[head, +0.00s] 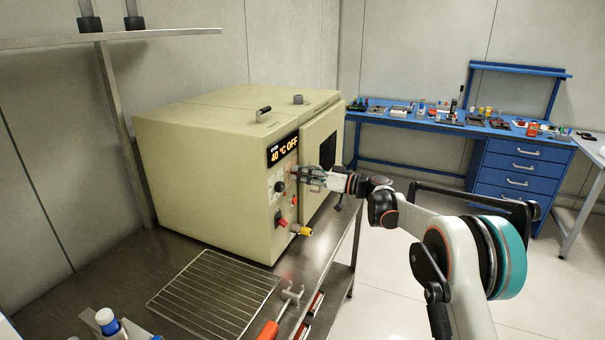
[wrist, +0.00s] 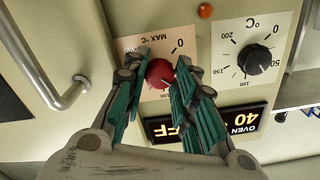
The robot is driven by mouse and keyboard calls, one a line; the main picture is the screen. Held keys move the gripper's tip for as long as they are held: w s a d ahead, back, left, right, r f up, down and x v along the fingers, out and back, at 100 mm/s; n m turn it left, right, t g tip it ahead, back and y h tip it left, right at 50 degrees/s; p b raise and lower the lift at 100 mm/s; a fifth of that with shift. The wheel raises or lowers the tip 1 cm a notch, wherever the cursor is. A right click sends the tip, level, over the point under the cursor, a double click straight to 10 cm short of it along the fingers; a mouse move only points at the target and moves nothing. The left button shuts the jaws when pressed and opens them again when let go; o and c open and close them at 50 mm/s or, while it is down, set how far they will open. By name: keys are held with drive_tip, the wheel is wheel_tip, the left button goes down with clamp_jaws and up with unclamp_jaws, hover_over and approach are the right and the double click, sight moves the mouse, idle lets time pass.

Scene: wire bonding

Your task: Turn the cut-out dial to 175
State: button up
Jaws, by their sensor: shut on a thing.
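The cut-out dial (wrist: 160,73) is a red round knob on a pale plate marked "MAX °C". It shows in the wrist view, upside down, between the green-padded fingers of my gripper (wrist: 164,68), which is shut on it. The fingers cover most of the scale; a 0 shows beside the dial, and I cannot read its setting. In the head view my gripper (head: 297,177) is at the beige oven's (head: 205,165) front panel and hides the dial.
A black °C dial (wrist: 258,60) sits beside the red one. The oven display (head: 283,150) reads 40 °C OFF. A door handle (wrist: 67,98) is close to my gripper. A wire rack (head: 213,291) lies in front.

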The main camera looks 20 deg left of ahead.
drive_tip(key=m+p, duration=0.2)
drive_tip(key=m, duration=2.6)
drive_tip(key=shift+r+m+p, duration=0.15)
drive_tip(key=shift+m+p, duration=0.15)
idle(0.3)
drive_tip(key=o, duration=0.8)
drive_tip(key=shift+d, duration=0.1)
drive_tip(key=d, duration=0.8)
drive_tip(key=s+d, duration=0.1)
drive_tip(key=d, duration=0.3)
